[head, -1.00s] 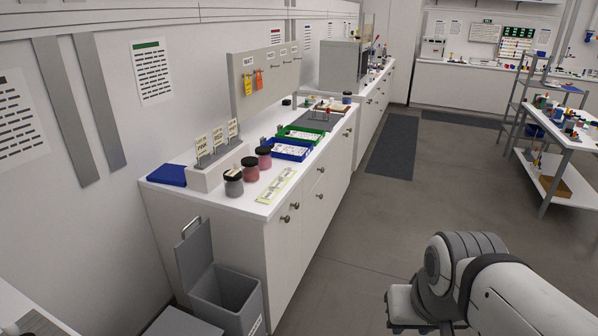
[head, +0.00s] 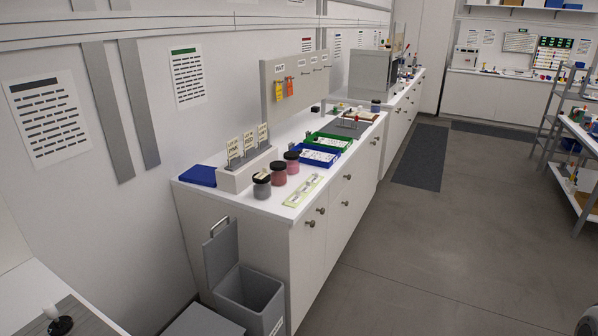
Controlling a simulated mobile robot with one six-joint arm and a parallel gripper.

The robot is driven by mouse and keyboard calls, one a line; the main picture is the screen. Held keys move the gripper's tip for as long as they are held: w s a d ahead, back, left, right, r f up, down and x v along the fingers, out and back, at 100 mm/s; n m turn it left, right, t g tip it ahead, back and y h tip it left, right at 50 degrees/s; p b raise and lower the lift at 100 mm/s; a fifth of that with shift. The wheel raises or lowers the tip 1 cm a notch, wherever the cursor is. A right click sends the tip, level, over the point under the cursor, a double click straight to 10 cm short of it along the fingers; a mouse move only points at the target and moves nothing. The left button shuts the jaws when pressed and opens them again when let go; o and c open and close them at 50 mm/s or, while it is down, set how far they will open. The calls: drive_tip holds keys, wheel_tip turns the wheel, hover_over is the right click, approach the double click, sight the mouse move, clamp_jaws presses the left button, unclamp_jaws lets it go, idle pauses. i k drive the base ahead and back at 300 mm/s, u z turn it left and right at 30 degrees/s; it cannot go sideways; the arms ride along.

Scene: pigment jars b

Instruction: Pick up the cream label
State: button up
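Three cream cards (head: 248,141) stand upright in slots of a grey-and-white holder (head: 235,180) on the white counter; their lettering is too small to read surely. A small pale piece (head: 262,176) seems to lie on the black lid of the grey jar (head: 261,187); I cannot tell whether it is a cream label. Two more black-lidded jars, a dark pink one (head: 279,174) and a pink one (head: 292,163), stand behind it in a row. My gripper is out of view; only a sliver of my arm shows at the lower right edge.
A pale yellow-green strip (head: 304,190) lies by the counter's front edge. Blue (head: 318,158) and green (head: 330,141) trays sit farther along. A dark blue item (head: 198,176) lies at the near end. An open grey bin (head: 248,296) stands below.

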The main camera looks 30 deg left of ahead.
sight(260, 174)
drive_tip(key=u, duration=0.05)
drive_tip(key=i, duration=1.45)
drive_tip(key=u, duration=0.45)
drive_tip(key=i, duration=1.35)
drive_tip(key=u, duration=1.6)
drive_tip(key=i, duration=0.85)
drive_tip(key=u, duration=0.45)
